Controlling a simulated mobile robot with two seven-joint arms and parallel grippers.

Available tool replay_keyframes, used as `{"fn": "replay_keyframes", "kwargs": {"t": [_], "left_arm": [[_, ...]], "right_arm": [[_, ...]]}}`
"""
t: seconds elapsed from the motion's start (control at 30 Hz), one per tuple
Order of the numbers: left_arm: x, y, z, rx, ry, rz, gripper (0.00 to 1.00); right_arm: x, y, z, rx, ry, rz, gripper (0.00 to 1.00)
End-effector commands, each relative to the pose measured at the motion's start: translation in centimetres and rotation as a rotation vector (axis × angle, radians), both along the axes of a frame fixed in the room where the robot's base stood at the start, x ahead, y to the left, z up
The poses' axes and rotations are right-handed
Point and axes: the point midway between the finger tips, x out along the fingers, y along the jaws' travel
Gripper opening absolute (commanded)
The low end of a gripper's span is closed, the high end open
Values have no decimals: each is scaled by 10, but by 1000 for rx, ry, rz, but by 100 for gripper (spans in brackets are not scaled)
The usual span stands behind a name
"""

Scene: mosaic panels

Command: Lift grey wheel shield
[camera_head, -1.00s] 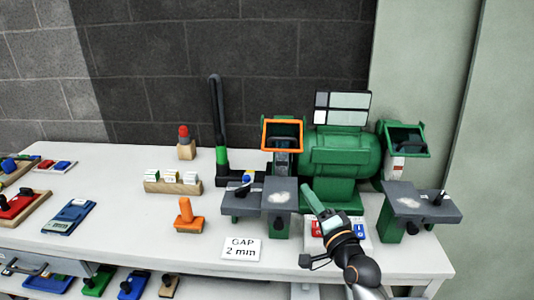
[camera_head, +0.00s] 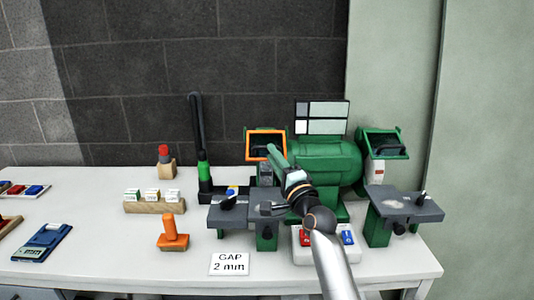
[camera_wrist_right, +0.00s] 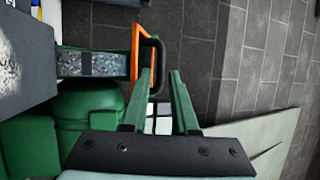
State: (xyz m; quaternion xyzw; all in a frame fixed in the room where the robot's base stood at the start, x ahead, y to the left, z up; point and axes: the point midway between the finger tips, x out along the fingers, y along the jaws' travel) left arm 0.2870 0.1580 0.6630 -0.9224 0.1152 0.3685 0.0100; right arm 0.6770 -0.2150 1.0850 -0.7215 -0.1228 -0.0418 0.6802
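The bench grinder (camera_head: 325,163) is green and stands at the back of the table. An orange-framed eye shield (camera_head: 250,145) sits over its left wheel; in the right wrist view I see the orange frame (camera_wrist_right: 135,45) edge-on, with a black handle (camera_wrist_right: 159,50) and the grey wheel (camera_wrist_right: 95,64) beside it. My right gripper (camera_head: 272,152) is at the shield's right front side. In the right wrist view its green fingers (camera_wrist_right: 160,72) are apart, with the handle's end near the gap between the tips; contact cannot be told. My left gripper is not in view.
A green-framed shield (camera_head: 385,144) covers the right wheel. Grey tool rests (camera_head: 403,203) jut out in front. A black and green upright tube (camera_head: 201,150) stands left of the grinder. A "GAP 2 mm" card (camera_head: 229,264) and an orange stamp-like piece (camera_head: 172,236) lie in front.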

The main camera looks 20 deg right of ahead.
Motion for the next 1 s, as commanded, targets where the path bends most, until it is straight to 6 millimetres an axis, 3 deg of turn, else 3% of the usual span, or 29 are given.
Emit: {"fn": "replay_keyframes", "kwargs": {"t": [0.3, 0.73, 1.0], "left_arm": [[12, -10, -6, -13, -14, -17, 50], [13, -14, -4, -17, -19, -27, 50], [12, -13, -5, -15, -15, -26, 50]], "right_arm": [[35, 4, 7, 1, -1, -1, 27], [41, 5, 10, 0, 0, 0, 27], [41, 5, 9, 0, 0, 0, 0]]}}
